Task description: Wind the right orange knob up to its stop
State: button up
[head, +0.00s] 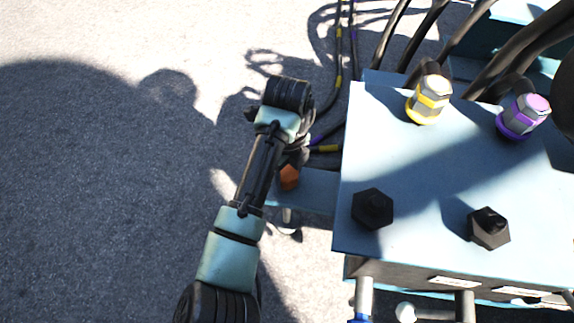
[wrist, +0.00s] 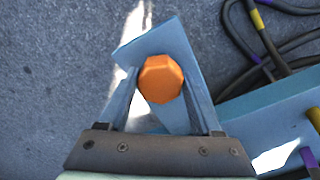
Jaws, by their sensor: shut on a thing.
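An orange knob (wrist: 161,79) with a faceted edge sits on a light blue bracket (wrist: 140,44) in the wrist view. My gripper (wrist: 160,84) is shut on the knob, with one finger on each side of it. In the head view the orange knob (head: 289,177) shows partly from behind my arm, above the blue bracket (head: 308,190) that juts left from the blue box. My gripper is mostly hidden by my arm there. Only one orange knob shows, and its stop cannot be made out.
A blue box (head: 423,167) fills the right of the head view. It carries two black hex caps (head: 373,209), a yellow-banded connector (head: 429,97) and a purple-banded connector (head: 524,115). Black cables (head: 440,30) run behind it. Open grey ground (head: 90,200) lies at left.

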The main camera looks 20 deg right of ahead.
jog(key=n+p, duration=0.1)
jog(key=p, duration=0.1)
jog(key=r+n+p, duration=0.1)
jog(key=p, duration=0.1)
jog(key=shift+s+n+p, duration=0.1)
jog(key=shift+n+p, duration=0.2)
jog(key=n+p, duration=0.2)
jog(key=p, duration=0.1)
jog(key=shift+f+n+p, duration=0.15)
jog(key=shift+n+p, duration=0.25)
jog(key=n+p, duration=0.2)
jog(key=shift+f+n+p, duration=0.1)
jog(key=shift+n+p, duration=0.25)
jog(key=shift+n, duration=0.05)
jog(key=n+p, duration=0.2)
jog(key=n, duration=0.1)
jog(key=shift+f+n, duration=0.1)
jog(key=shift+n, duration=0.2)
jog(key=n+p, duration=0.2)
jog(key=n, duration=0.4)
jog(key=shift+f+p, duration=0.1)
jog(key=shift+p, duration=0.2)
jog(key=n+p, duration=0.1)
jog(key=n, duration=0.5)
jog(key=shift+a+n, duration=0.1)
jog(key=shift+n, duration=0.3)
jog(key=shift+f, duration=0.1)
